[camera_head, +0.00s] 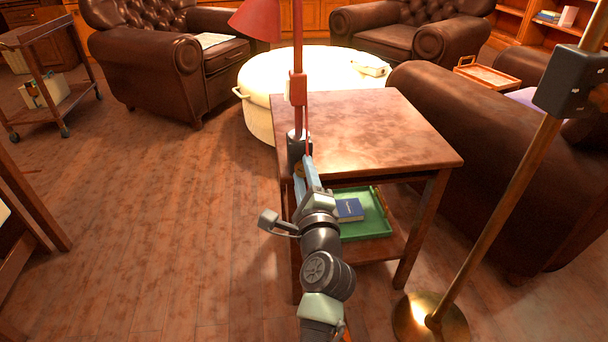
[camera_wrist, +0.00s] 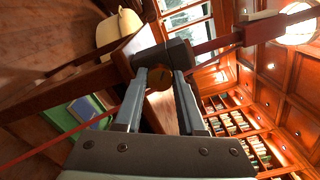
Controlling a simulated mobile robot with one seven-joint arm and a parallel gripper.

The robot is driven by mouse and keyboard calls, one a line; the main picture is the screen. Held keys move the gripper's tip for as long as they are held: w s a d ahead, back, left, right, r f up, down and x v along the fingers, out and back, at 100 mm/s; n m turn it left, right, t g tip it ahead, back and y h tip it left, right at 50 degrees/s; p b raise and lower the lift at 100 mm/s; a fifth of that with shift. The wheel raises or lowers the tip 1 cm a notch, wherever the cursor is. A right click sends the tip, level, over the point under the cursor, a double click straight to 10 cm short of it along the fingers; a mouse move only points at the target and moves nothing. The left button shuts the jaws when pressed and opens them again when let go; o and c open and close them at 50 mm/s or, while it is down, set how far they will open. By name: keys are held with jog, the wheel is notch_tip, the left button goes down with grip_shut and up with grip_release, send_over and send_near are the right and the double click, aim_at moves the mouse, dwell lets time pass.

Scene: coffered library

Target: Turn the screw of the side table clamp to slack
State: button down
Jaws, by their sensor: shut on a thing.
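The side table (camera_head: 390,130) is brown wood. A dark clamp (camera_head: 298,149) sits at its left edge, at the foot of a red lamp (camera_head: 298,88). In the wrist view the clamp (camera_wrist: 168,56) is a dark block at the table edge. Its screw (camera_wrist: 158,79) shows as a small orange-brown round end below the block. My gripper (camera_wrist: 160,82) is shut on the screw, with one grey-blue finger on each side. In the head view my gripper (camera_head: 304,172) reaches up to the clamp, and my wrist hides most of the screw.
A green tray (camera_head: 374,226) with a blue book (camera_head: 349,209) is on the table's lower shelf. A brass floor stand (camera_head: 483,215) rises at right. A round cream ottoman (camera_head: 258,115) and leather armchairs (camera_head: 165,65) stand behind.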

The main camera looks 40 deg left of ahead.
jog(key=n+b, duration=1)
jog(key=n, duration=1.5)
jog(key=shift+n, duration=0.3)
jog(key=c, duration=0.5)
grip_release()
jog(key=p+v, duration=0.4)
jog(key=v, duration=0.9)
